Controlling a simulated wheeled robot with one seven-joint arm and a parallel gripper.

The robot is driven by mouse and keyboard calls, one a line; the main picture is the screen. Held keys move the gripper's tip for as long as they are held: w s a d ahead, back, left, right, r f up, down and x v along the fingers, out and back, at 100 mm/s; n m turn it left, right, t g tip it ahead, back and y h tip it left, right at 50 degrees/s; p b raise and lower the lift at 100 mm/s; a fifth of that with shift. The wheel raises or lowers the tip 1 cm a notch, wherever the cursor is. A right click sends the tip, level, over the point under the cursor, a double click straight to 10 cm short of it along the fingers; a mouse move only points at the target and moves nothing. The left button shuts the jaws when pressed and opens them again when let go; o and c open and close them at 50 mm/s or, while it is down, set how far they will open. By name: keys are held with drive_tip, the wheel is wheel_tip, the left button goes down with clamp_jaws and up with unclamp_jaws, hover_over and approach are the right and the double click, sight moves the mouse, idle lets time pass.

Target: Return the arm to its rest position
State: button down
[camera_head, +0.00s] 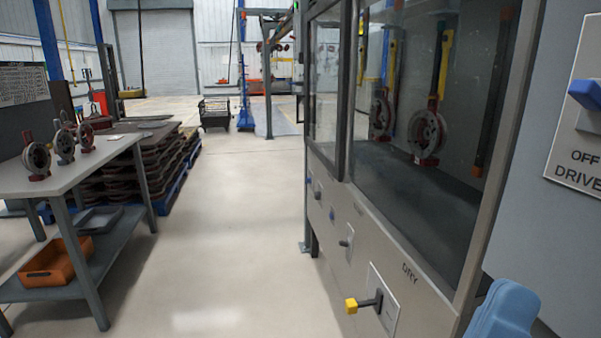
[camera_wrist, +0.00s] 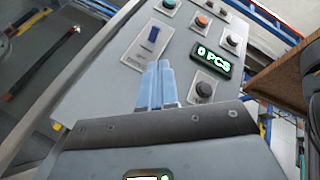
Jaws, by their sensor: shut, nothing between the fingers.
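My gripper (camera_wrist: 160,66) shows in the wrist view with its light blue fingers together and nothing between them. The fingers appear in front of a grey control panel (camera_wrist: 120,75) with a blue switch (camera_wrist: 153,34); I cannot tell whether they touch it. In the head view a light blue part, likely of my arm, shows at the lower right edge. The rest of my arm is out of that view.
A glass-fronted cabinet (camera_head: 345,212) with a yellow-tipped lever (camera_head: 352,305) fills the right. A drive panel (camera_head: 575,150) stands beside it. A workbench (camera_head: 60,184) with several ring-shaped parts and stacked pallets (camera_head: 150,160) stand left. The floor (camera_head: 225,200) between is clear.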

drive_tip(key=s+d+f+n+g+y+p, duration=0.2)
drive_tip(key=s+f+n+y, duration=0.5)
drive_tip(key=s+n+y, duration=0.4)
drive_tip(key=s+d+f+n+g+y+p, duration=0.1)
drive_tip(key=s+d+f+n+y+p, duration=0.3)
drive_tip(key=n, duration=1.9)
drive_tip(key=s+f+y, duration=0.3)
drive_tip(key=s+y, duration=0.4)
drive_tip(key=s, duration=0.1)
drive_tip(key=shift+d+f+g+y+p, duration=0.15)
drive_tip(key=shift+f+g+y+p, duration=0.15)
drive_tip(key=shift+g+y, duration=0.1)
